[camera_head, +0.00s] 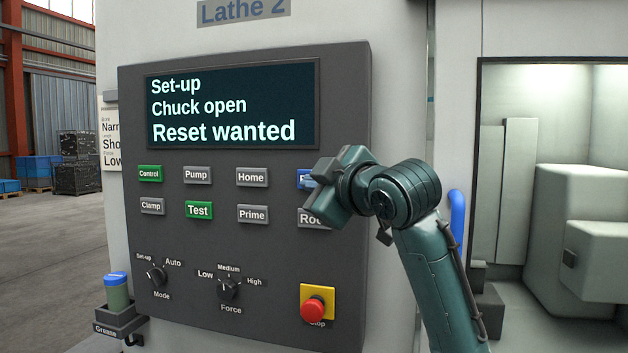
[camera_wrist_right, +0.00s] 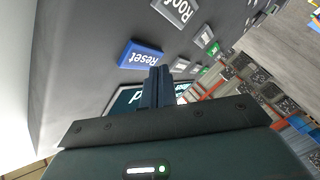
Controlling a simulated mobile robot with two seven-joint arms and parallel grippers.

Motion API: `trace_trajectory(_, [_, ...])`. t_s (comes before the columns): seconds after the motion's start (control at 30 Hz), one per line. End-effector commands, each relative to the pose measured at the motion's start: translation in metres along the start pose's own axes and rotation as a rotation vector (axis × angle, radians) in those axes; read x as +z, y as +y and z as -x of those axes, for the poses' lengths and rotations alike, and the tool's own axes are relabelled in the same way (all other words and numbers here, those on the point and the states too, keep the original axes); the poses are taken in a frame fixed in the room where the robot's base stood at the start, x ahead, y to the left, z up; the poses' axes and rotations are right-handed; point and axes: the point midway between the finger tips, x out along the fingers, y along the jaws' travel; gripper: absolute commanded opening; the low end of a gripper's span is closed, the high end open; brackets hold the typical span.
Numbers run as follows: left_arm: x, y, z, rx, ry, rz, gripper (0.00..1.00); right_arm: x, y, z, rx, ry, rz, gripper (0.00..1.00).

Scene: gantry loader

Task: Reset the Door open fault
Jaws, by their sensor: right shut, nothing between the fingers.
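The Lathe 2 control panel (camera_head: 225,270) fills the middle of the head view. Its screen (camera_head: 232,105) reads "Set-up", "Chuck open", "Reset wanted"; it shows no door message. A blue button (camera_head: 302,179) sits at the right end of the upper button row, mostly covered by my right gripper (camera_head: 312,182). In the right wrist view the blue button (camera_wrist_right: 140,55) reads "Reset". The shut, empty fingers of my right gripper (camera_wrist_right: 158,74) are close beside it; I cannot tell whether they touch it. My left gripper is out of view.
The Control (camera_head: 149,174) and Test (camera_head: 199,210) buttons are green. The partly hidden Roof button (camera_wrist_right: 175,10) is beside Reset. A red stop button (camera_head: 313,308) on yellow, a mode knob (camera_head: 157,275) and a force knob (camera_head: 229,288) are lower down. A blue handle (camera_head: 457,218) is at right.

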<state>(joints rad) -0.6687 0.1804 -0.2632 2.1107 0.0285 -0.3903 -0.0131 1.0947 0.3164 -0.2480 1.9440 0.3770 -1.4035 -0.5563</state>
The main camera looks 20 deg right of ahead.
Motion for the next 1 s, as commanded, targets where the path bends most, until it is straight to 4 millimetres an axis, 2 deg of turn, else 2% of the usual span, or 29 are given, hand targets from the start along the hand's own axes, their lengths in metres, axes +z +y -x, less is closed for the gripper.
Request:
trace_trajectory(0.2, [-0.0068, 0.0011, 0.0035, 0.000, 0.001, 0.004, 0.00, 0.0031, 0.0043, -0.0049, -0.002, -0.002, 0.000, 0.00])
trace_trajectory(1.0, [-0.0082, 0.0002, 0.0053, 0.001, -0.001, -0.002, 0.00, 0.0067, 0.0066, -0.0089, -0.001, -0.002, 0.000, 0.00])
